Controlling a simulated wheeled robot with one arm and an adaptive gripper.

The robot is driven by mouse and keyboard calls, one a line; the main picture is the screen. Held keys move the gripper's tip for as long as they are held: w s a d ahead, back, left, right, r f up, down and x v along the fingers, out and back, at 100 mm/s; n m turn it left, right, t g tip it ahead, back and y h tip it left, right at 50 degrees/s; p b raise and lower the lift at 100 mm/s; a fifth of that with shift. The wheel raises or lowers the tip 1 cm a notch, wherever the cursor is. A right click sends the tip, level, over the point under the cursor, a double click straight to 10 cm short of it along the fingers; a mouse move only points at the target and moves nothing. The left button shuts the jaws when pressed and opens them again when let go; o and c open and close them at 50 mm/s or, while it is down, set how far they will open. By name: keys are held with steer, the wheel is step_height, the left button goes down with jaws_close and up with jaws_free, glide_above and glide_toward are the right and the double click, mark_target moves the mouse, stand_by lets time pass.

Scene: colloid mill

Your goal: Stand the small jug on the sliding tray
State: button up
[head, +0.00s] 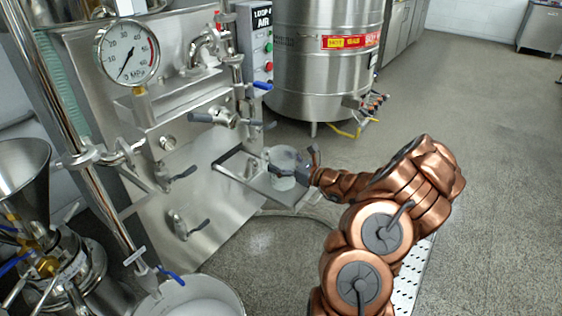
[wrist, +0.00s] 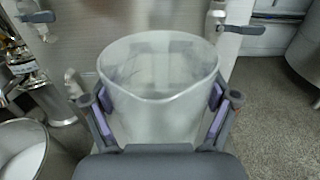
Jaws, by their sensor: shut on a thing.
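The small jug (head: 284,165) is a translucent, whitish, open-topped vessel. My gripper (head: 301,169) is shut on it from the right in the head view. In the wrist view the jug (wrist: 160,95) is upright between the two fingers of my gripper (wrist: 161,100), whose purple pads press its sides. The sliding tray (head: 288,193) is a metal tray extending from the machine panel. The jug overlaps the tray in the head view; I cannot tell whether its base touches it. The jug hides the tray in the wrist view.
The steel panel (head: 215,165) behind the tray carries valves with levers and a pressure gauge (head: 127,52). A large steel tank (head: 322,75) stands behind. A white-filled bucket (head: 195,300) stands at the front left. The floor at right is clear.

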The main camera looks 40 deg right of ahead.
steer(key=o, duration=1)
steer(key=shift+r, duration=0.1)
